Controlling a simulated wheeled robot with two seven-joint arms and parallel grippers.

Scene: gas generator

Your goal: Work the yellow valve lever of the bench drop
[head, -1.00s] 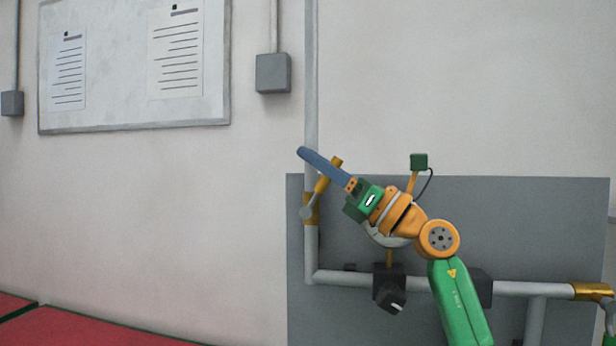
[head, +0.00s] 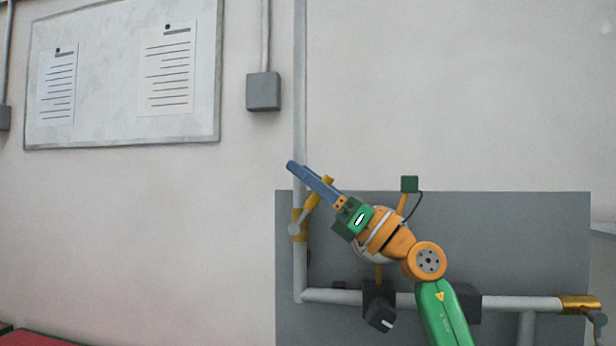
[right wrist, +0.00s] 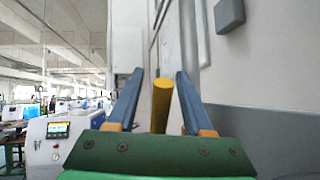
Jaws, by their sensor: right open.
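The yellow valve lever (head: 313,200) belongs to a valve with a brass-coloured body (head: 298,217) on the vertical grey pipe. It tilts up and to the right from its grey hub. My right gripper (head: 292,165) reaches across the lever, and a blue finger hides part of it in the head view. In the right wrist view, the lever's yellow grip (right wrist: 161,106) stands between the two open blue fingers of the gripper (right wrist: 159,75). Gaps show on both sides of it, the right one narrower near the base. My left gripper is not in view.
The vertical pipe (head: 300,110) joins a horizontal pipe (head: 520,302) before a grey wall panel (head: 510,240). Another brass-coloured fitting (head: 578,303) sits at the right. A grey wall box (head: 263,91) and a noticeboard (head: 120,75) are at upper left.

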